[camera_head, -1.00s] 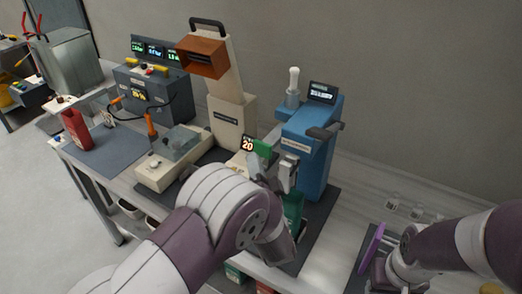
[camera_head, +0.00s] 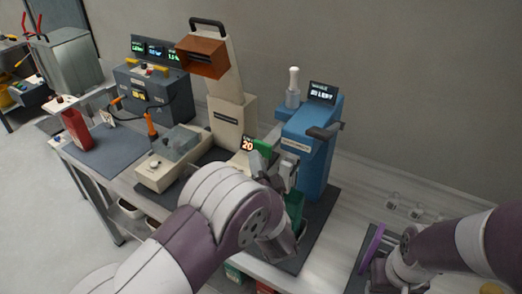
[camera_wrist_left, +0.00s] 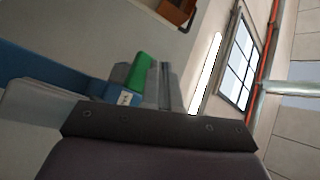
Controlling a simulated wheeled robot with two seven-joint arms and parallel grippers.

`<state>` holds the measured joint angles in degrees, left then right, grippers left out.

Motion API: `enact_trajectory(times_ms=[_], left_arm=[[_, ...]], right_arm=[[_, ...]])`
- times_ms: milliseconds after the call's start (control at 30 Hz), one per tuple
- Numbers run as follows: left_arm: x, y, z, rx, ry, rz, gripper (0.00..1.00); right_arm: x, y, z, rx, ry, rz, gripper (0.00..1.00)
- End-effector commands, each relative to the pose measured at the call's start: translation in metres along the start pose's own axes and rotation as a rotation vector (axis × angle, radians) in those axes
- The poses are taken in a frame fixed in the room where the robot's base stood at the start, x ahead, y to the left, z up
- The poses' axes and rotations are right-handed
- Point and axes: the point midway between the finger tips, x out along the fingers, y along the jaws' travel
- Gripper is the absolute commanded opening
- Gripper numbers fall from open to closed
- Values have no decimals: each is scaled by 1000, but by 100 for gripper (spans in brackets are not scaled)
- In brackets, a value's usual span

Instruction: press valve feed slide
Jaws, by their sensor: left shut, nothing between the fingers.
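My left gripper (camera_head: 277,172) is shut and empty, in front of the blue machine and right of the beige elevator's foot. A green block (camera_head: 263,147) is just beyond its fingertips, beside a small display reading 20 (camera_head: 247,145). In the left wrist view the green block (camera_wrist_left: 137,72), with a white label at its lower end, lies right beside the grey fingers (camera_wrist_left: 158,85). I cannot tell whether they touch, nor which part is the valve feed slide. My right gripper (camera_head: 380,272) is at the lower right by a purple bar (camera_head: 371,246); its fingers are unclear.
The beige elevator (camera_head: 231,118) with an orange head stands behind the left gripper. The blue machine (camera_head: 313,150) with a dark handle and lit display is close on the right. A green container (camera_head: 294,210) stands below the gripper. Small clear cups (camera_head: 393,199) stand at the right.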

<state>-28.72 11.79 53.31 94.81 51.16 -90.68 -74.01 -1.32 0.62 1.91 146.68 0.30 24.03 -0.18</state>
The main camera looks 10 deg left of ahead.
Motion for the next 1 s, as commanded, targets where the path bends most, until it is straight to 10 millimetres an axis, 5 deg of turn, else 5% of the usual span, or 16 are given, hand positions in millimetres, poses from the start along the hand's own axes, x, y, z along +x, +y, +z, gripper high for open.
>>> enact_trajectory(times_ms=[1000], left_arm=[[8,6,-6,-1,0,0,0]], right_arm=[[3,0,0,0,0,0,43]])
